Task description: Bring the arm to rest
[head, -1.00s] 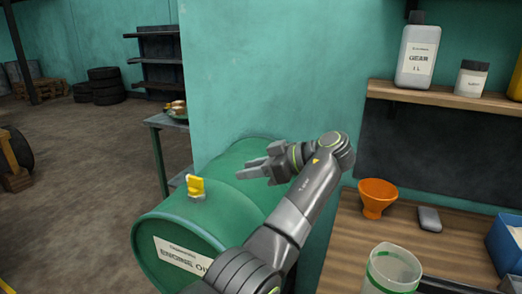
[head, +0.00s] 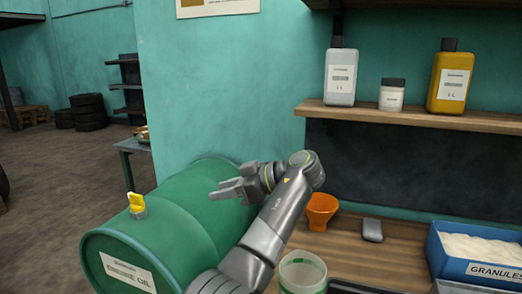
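My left arm comes in from the bottom, reaches up and bends back to the left at its wrist. My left gripper (head: 222,190) is in front of the green drum, pointing left. Its two fingers show a gap with nothing between them. The green engine oil drum (head: 190,215) lies on its side, with a yellow tap (head: 137,202) on its upper left, apart from the gripper. My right gripper is not in view.
The wooden bench (head: 340,255) on the right holds an orange funnel (head: 320,211), a clear container with a green band (head: 302,275), a grey flat object (head: 372,230) and a blue granules box (head: 478,257). A shelf (head: 400,114) with bottles is above. Open floor lies left.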

